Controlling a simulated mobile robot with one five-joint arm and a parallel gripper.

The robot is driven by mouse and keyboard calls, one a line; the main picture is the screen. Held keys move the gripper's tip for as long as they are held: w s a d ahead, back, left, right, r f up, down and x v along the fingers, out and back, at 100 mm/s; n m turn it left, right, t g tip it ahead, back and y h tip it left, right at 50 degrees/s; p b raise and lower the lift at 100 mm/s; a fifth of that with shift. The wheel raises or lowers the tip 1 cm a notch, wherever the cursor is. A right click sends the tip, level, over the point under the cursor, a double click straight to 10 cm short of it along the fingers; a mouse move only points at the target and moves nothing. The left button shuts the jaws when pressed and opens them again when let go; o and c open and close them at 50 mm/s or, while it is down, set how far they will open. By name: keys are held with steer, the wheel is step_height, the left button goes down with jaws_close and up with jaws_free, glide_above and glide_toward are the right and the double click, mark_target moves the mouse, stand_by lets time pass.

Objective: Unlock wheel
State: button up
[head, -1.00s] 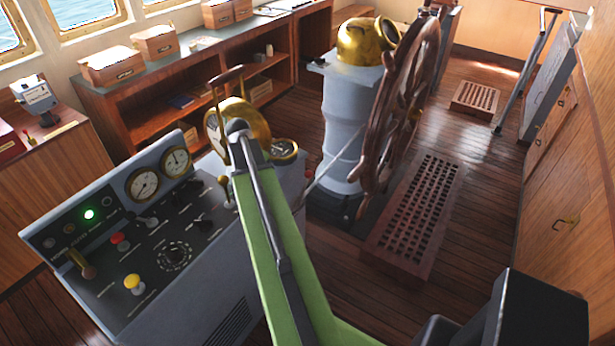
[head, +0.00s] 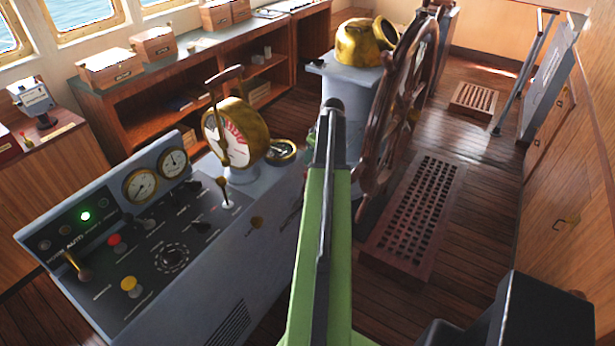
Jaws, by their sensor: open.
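The wooden ship's wheel (head: 379,125) stands upright at centre right, seen nearly edge-on. It is beside a pale grey pedestal (head: 358,85) with a brass top (head: 357,42). My green arm rises from the bottom centre, its dark upper end in front of the pedestal and left of the wheel. My gripper is not visible; the part of my arm beyond that end is hidden. A small bit of red and green shows left of the arm by the pedestal, too small to identify. I cannot make out a wheel lock.
A grey console (head: 262,225) fills the lower left, with a lit green lamp (head: 85,216), a brass lever (head: 78,266), and red (head: 115,241) and yellow (head: 129,285) knobs. A wooden grating (head: 415,215) lies right of the wheel.

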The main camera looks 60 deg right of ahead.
steer(key=s+d, duration=0.1)
steer(key=d, duration=0.2)
steer(key=b, duration=1.6)
glide_above(303, 190)
steer(key=d, duration=0.4)
steer(key=shift+t, duration=0.4)
step_height(303, 190, down, 16)
steer(key=shift+s+r, duration=0.1)
steer(key=shift+s, duration=0.05)
steer(key=shift+r, duration=0.1)
jaws_close()
